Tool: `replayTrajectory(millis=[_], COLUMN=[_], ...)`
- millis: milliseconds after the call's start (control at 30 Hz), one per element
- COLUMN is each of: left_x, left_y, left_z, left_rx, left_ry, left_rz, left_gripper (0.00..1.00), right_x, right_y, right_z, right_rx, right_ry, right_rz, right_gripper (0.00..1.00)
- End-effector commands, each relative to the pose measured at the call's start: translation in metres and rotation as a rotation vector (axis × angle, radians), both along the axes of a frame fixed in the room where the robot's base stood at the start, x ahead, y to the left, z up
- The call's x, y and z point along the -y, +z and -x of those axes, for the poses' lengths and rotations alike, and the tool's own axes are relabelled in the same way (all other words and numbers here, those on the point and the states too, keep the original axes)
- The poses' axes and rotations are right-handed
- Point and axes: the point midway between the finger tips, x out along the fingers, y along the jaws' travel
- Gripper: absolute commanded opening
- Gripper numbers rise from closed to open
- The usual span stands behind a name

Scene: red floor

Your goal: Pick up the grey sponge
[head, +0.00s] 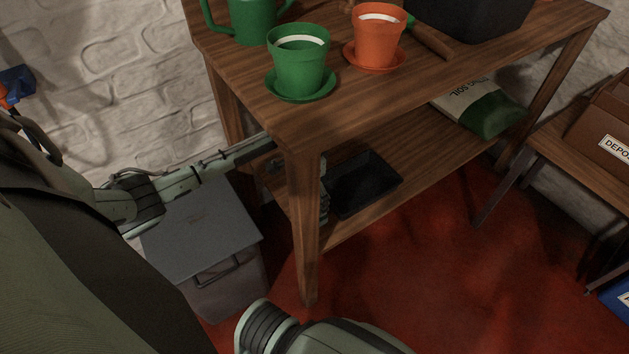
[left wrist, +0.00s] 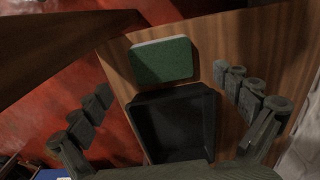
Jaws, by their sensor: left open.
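A block with a green top and a pale grey edge, which looks like the sponge (left wrist: 163,61), lies on the wooden shelf in the left wrist view. It is just beyond a black tray (left wrist: 175,122). My left gripper (left wrist: 163,84) is open, with its fingers spread wide on either side of the tray and the near end of the sponge, touching neither as far as I can tell. In the head view my left arm reaches in over the table's lower shelf, and the gripper is mostly hidden behind the front leg. I cannot make out the sponge there. My right gripper is out of view.
The wooden table (head: 335,115) has a front leg (head: 308,240) beside my left arm. The black tray (head: 365,184) and a soil bag (head: 485,108) are on its lower shelf. A green pot (head: 299,70) and an orange pot (head: 376,42) stand above. A grey bin (head: 205,235) stands below my arm.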

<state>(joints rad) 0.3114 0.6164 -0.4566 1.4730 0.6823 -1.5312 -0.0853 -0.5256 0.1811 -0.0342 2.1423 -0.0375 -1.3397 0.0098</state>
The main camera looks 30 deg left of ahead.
Motion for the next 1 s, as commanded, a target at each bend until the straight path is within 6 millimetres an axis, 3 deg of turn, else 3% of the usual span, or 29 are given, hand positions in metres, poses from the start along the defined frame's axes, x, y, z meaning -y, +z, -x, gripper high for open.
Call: replayTrajectory(millis=[433, 767, 1000], left_x=[0.001, 0.001, 0.001], left_y=[-0.061, -0.070, -0.070], left_z=[-0.006, -0.007, -0.007], left_rx=[0.001, 0.004, 0.004], left_ry=[0.000, -0.001, -0.001], left_rz=[0.000, 0.000, 0.000], left_gripper=[1.00, 1.00, 0.74], right_x=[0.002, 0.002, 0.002], right_y=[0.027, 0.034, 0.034], right_z=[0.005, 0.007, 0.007], right_rx=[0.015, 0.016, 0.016], right_ry=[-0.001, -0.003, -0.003], right_rz=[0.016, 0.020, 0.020], right_gripper=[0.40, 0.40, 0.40])
